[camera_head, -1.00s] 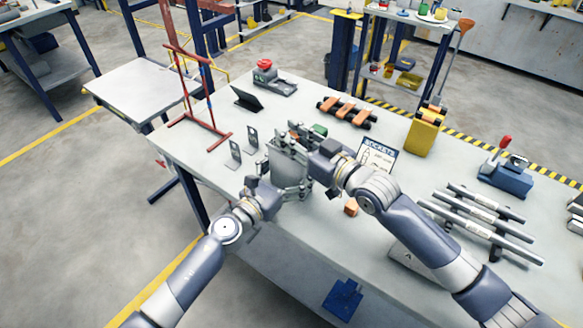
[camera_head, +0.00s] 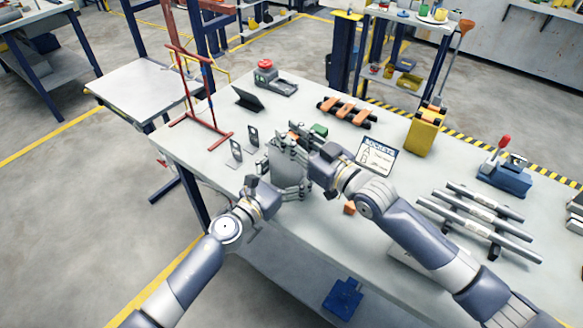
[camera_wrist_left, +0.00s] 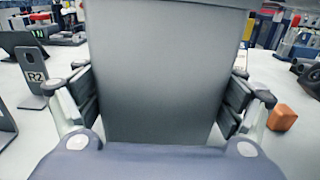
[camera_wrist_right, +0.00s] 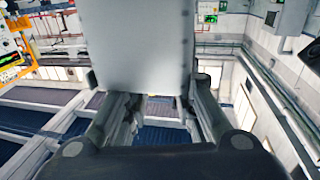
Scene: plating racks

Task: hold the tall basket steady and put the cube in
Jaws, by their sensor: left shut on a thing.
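The tall basket (camera_head: 287,174) is a grey upright box near the table's front edge. My left gripper (camera_wrist_left: 158,100) is shut on it, with a finger on each side of its grey wall in the left wrist view. An orange cube (camera_head: 349,208) lies on the table right of the basket, below my right forearm; it also shows in the left wrist view (camera_wrist_left: 281,117). My right gripper (camera_head: 296,147) is at the basket's upper right. In the right wrist view its fingers (camera_wrist_right: 158,108) stand apart below a pale grey panel. The basket's inside is hidden.
Two small grey stands (camera_head: 235,150) are left of the basket. A red frame (camera_head: 207,131), a black tablet (camera_head: 247,97) and a card sign (camera_head: 376,155) stand around it. A yellow bin (camera_head: 424,132) and a rack of grey bars (camera_head: 478,222) are to the right.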

